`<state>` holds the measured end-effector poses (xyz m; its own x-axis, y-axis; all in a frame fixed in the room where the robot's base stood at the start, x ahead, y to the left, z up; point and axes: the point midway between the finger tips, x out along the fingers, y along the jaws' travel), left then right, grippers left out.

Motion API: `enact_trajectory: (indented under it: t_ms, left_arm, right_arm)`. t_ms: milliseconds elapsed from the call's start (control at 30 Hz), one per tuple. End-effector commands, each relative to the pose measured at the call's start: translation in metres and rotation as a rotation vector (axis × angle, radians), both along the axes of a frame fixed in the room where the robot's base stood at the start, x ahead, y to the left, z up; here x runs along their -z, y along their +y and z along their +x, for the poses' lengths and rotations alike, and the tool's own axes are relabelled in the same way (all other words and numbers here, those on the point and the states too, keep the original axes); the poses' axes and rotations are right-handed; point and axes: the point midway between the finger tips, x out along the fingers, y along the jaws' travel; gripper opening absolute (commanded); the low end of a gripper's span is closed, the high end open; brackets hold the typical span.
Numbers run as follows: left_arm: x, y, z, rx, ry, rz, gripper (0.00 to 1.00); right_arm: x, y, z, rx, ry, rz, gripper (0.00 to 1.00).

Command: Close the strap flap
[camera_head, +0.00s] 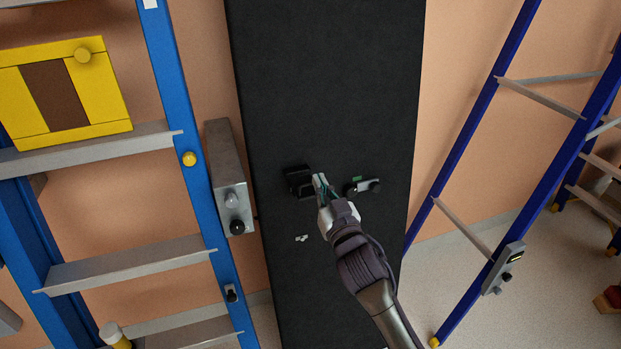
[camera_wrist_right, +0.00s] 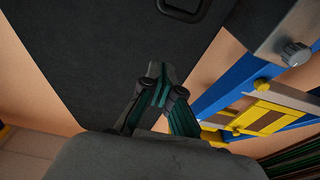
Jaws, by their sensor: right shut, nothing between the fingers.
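A small black flap-like piece (camera_head: 299,181), which seems to be the strap flap, sits on the tall black panel (camera_head: 325,80). It seems to stand out from the panel, but black on black hides its exact angle. In the right wrist view a black frame-like part (camera_wrist_right: 185,10) shows at the top edge, partly cut off. My right gripper (camera_head: 321,183) is shut and empty, just right of the black piece; I cannot tell whether it touches. In the right wrist view its fingertips (camera_wrist_right: 162,72) are together, below the frame-like part. My left gripper is not in view.
A small white piece (camera_head: 302,238) is on the panel below. A grey box with knobs (camera_head: 230,180) and a blue ladder (camera_head: 180,110) stand left; another ladder (camera_head: 470,130) stands right.

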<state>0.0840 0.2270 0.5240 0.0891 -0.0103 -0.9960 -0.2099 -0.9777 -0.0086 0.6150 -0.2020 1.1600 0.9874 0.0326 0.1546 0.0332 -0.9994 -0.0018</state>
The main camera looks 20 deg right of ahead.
Motion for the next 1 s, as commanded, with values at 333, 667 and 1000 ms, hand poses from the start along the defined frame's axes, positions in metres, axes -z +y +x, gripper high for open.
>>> enact_trajectory:
  t_ms: [333,667,1000]
  left_arm:
    - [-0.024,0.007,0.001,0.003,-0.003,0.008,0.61]
    - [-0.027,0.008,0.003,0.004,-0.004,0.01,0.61]
    - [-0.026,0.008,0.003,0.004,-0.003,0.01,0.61]
  right_arm:
    - [0.003,0.003,0.059,0.0,0.008,0.004,0.0]
    - [0.03,0.002,0.052,-0.001,0.001,0.001,0.0]
    - [0.031,0.002,0.052,-0.001,0.0,0.0,0.0]
